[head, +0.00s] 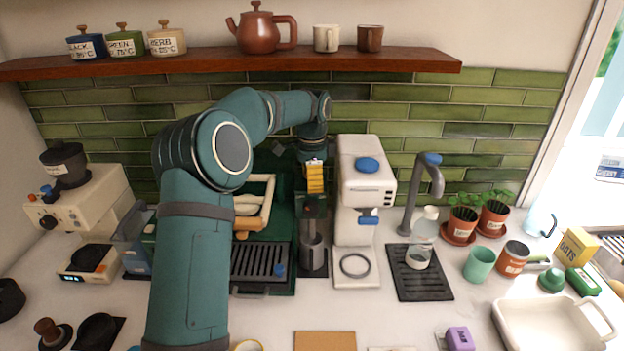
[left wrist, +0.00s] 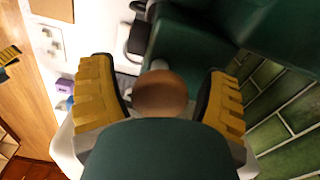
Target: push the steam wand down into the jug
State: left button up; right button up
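My left gripper (head: 314,176) points down at the back of the counter, between the green machine and the white machine. In the left wrist view its two yellow fingers (left wrist: 162,95) stand apart on either side of a round brown knob (left wrist: 160,92), with narrow gaps showing. The knob seems to be the top of the steam wand; its shaft is mostly hidden. In the head view, a dark upright part (head: 312,208) shows below the fingers. Under it stands a narrow grey jug (head: 314,250) on a dark base. I cannot tell how deep the wand sits. My right gripper is not in view.
The green machine (head: 284,232) is close on the left, with a slotted drip tray (head: 262,262). The white machine (head: 362,205) with blue knobs is close on the right. A tap (head: 436,185) and glass bottle (head: 422,240) stand farther right. A wooden shelf (head: 220,62) runs above.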

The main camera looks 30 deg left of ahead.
pick_arm(q)
notch_tip(320, 180, up, 12)
dwell(0.6)
